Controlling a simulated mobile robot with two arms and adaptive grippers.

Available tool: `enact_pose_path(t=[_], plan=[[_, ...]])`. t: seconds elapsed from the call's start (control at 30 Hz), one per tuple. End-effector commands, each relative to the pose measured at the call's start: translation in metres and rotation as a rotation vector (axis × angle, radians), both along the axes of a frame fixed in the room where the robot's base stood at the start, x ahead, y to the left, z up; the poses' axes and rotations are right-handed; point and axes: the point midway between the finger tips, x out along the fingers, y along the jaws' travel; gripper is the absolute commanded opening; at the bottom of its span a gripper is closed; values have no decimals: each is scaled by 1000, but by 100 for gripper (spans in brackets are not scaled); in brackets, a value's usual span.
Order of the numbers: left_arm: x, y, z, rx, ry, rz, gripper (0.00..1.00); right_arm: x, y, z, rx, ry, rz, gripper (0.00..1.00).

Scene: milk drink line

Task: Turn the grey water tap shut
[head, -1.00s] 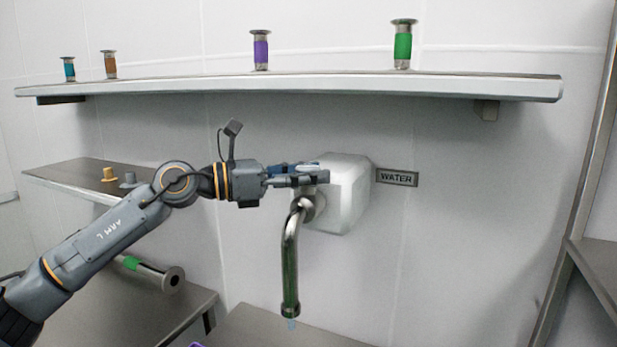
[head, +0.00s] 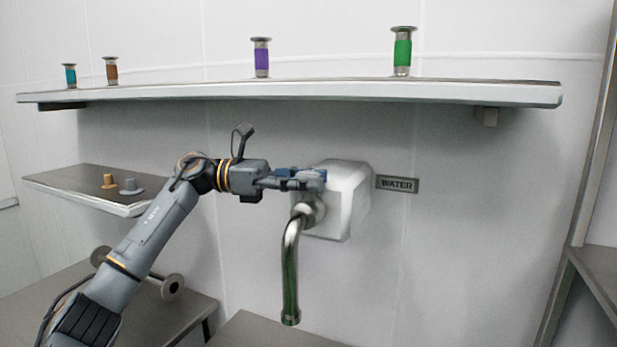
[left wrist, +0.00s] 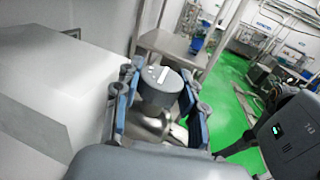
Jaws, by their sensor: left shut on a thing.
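The water tap is a white wall box (head: 350,200) with a curved metal spout (head: 290,265) hanging down, beside a "WATER" sign (head: 397,184). No water shows below the spout. The round grey tap knob (left wrist: 160,88), with a white line on its top, sits between my fingers in the left wrist view. My left gripper (head: 308,180) reaches in from the left in the head view, at the box's front upper left. Its fingers are shut on the knob, which they mostly hide in the head view. My right gripper is in neither view.
A long shelf (head: 450,95) above holds several upright colour-banded metal cylinders. A lower left shelf (head: 60,178) holds an orange piece (head: 109,181) and a grey piece (head: 131,187). A metal cylinder (head: 172,287) lies on the bench below, partly behind my arm.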

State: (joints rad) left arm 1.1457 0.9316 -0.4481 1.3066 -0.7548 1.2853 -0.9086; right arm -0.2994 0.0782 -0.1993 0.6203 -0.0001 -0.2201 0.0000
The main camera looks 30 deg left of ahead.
Motion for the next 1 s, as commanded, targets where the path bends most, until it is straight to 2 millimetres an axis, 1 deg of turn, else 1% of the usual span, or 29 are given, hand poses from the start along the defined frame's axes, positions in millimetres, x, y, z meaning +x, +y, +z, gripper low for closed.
enact_pose_path(t=[0.33,0.37,0.4,0.47,0.7,0.8,0.87,0.97,1.0], plan=[[0,0,0,1,-1,-4,9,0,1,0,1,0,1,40],[0,0,0,1,-1,-4,45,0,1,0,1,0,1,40],[0,0,0,1,-1,-4,53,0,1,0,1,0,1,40],[0,0,0,1,0,-3,65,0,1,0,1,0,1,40],[0,0,0,1,0,-3,65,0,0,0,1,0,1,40],[-1,2,0,0,0,-2,65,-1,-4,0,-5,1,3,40],[-2,6,0,1,0,-1,65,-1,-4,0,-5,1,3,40],[-5,19,0,0,1,1,65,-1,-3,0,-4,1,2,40],[-8,27,0,-1,2,1,65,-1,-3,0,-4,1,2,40]])
